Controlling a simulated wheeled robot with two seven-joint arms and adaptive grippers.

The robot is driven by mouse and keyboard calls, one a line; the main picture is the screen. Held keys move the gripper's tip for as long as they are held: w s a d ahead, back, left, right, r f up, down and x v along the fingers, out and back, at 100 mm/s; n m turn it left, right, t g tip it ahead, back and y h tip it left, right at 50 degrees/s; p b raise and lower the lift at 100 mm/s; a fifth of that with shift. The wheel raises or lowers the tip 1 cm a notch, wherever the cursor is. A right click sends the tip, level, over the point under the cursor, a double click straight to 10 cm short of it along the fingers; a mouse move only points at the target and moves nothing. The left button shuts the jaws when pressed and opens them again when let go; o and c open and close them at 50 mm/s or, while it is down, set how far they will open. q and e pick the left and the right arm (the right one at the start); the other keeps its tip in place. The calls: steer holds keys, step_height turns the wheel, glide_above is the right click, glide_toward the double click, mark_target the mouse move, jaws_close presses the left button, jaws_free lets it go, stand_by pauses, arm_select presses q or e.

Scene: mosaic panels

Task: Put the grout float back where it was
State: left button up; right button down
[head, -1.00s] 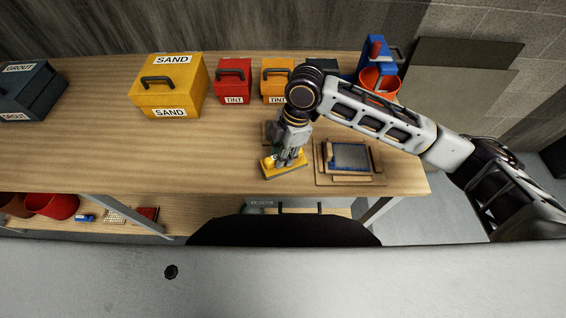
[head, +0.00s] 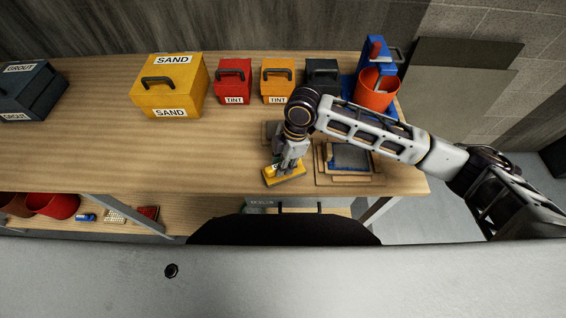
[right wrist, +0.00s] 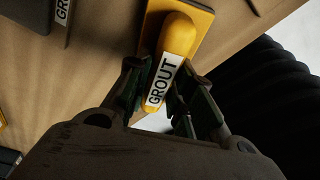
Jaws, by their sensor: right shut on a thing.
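The grout float (head: 286,180), a yellow float with a yellow handle and a white GROUT label, is at the front edge of the workbench. My right gripper (head: 283,164) is shut on its handle. In the right wrist view the float's handle (right wrist: 180,36) sits between the fingers (right wrist: 158,100), label facing the camera. I cannot tell whether the float touches the bench or hangs just above it. A dark grey block (head: 269,131) lies just behind the gripper, partly hidden by my arm. In the right wrist view a dark block (right wrist: 27,12) lies beside a partly seen GRO label. My left gripper is out of view.
A wooden framed panel with a blue-grey middle (head: 350,156) lies just right of the float. A yellow SAND box (head: 170,90), red (head: 234,80) and orange (head: 277,80) TINT boxes and an orange bucket (head: 376,92) stand behind. The bench's left middle is clear.

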steer(key=c, duration=1.3)
jaws_free()
steer(key=shift+o, duration=0.2)
steer(key=shift+r, duration=0.1)
steer(key=b+v, duration=0.1)
steer(key=v, duration=1.1)
